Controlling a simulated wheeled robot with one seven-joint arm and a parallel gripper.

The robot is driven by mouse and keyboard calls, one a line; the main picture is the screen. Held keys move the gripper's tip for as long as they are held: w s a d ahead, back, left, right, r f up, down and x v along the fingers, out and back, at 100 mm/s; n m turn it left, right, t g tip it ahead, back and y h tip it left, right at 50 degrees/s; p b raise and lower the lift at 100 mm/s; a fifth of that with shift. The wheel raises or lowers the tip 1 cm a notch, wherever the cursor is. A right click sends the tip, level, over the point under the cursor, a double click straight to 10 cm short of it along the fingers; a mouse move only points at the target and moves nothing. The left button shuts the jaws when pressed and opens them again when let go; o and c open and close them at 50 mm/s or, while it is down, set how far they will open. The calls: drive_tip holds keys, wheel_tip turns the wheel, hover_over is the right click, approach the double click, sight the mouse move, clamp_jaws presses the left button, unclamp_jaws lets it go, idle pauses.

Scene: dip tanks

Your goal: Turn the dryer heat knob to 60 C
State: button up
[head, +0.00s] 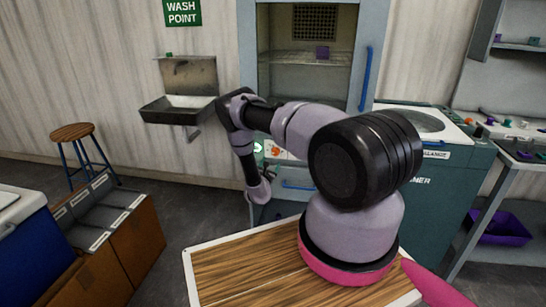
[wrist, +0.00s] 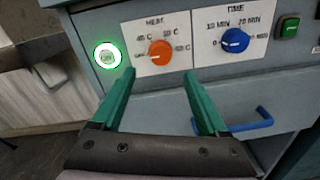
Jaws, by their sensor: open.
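The heat knob (wrist: 160,52) is a round orange dial on a white plate marked HEAT in the wrist view. Labels around it include 40 C, 50 C and, at its right, what appears to be 60 C. A pale mark sits near its lower left, but its exact pointing is too small to read surely. My gripper (wrist: 159,75) is open with green fingers, one on each side below the knob, apart from it. In the head view the dryer (head: 247,60) is a grey cabinet, its panel partly hidden by my arm.
A blue time knob (wrist: 235,40) sits right of the heat knob, with a green button (wrist: 288,27) beyond it. A lit green ring button (wrist: 107,56) is at the left. A blue drawer handle (wrist: 250,123) juts out below the panel. A wall sink (head: 180,109) stands left of the dryer.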

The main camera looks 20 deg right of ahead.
sight(274, 154)
drive_tip(key=x, duration=0.8)
clamp_jaws()
